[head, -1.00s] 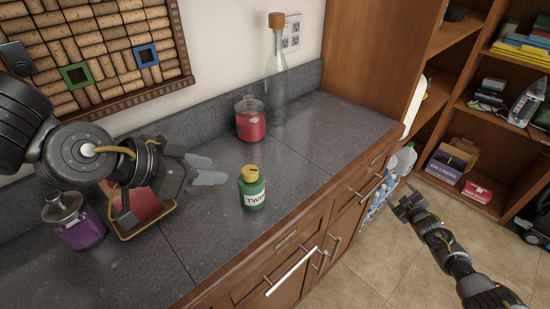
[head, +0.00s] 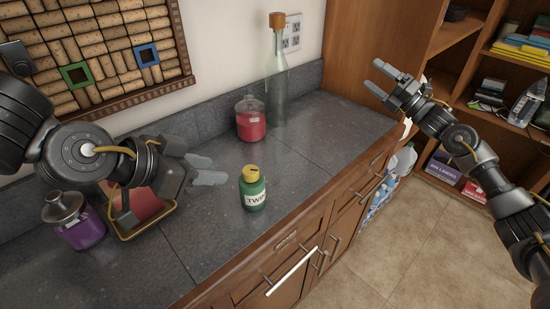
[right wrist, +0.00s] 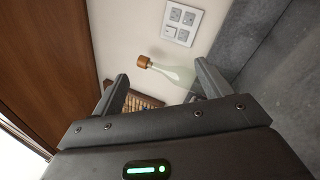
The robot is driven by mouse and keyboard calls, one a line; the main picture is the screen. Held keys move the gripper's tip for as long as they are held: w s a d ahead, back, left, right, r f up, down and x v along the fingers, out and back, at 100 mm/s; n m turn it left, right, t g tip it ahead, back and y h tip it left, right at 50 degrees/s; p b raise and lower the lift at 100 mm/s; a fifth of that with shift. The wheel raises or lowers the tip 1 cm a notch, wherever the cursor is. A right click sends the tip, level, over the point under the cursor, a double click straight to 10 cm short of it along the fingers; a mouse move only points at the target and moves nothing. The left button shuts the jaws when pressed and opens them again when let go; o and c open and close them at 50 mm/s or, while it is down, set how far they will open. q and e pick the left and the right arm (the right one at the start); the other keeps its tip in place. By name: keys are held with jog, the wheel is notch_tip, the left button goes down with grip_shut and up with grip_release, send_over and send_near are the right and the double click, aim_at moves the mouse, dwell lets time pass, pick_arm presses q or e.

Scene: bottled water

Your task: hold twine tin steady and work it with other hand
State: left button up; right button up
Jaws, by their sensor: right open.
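The twine tin (head: 253,190) is a small green tin with a yellow lid and a pale label, standing upright on the grey counter. My left gripper (head: 212,171) is just to its left at about lid height, with a small gap to the tin; its fingers point right and look apart, with nothing between them. My right gripper (head: 385,78) is open and empty, raised at the right end of the counter in front of the wooden cabinet side, well away from the tin. Its two spread fingers also show in the right wrist view (right wrist: 163,85).
A red-filled jar (head: 250,122) and a tall clear bottle (head: 277,85) with a wooden stopper stand behind the tin. A purple jar (head: 78,222) and a gold-rimmed tray (head: 148,232) are at the left. The counter (head: 325,135) to the tin's right is clear.

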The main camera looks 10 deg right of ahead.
jog(key=s+a+f+n+g+y, duration=0.1)
jog(key=s+a+n+g+y, duration=0.1)
jog(key=s+a+n+g, duration=0.45)
jog(key=s+a+f+n+g+y, duration=0.3)
jog(key=a+n, duration=0.4)
jog(key=a, duration=0.6)
jog(key=n+g+h, duration=0.1)
jog(key=n+g, duration=0.8)
jog(key=n, duration=0.2)
send_near(243, 191)
notch_tip(243, 191, up, 6)
jog(key=w+a, duration=0.2)
jog(key=a, duration=0.1)
jog(key=shift+m, duration=0.35)
notch_tip(243, 191, down, 8)
jog(key=shift+s+d+r, duration=0.15)
jog(key=shift+d+r, duration=0.05)
jog(key=shift+r, duration=0.05)
jog(key=a, duration=0.6)
jog(key=shift+s+a+f, duration=0.15)
jog(key=shift+s+a, duration=0.15)
jog(key=shift+s, duration=0.05)
jog(key=shift+s+a, duration=0.1)
jog(key=shift+a, duration=0.3)
jog(key=shift+c, duration=0.3)
jog(key=c, duration=1.1)
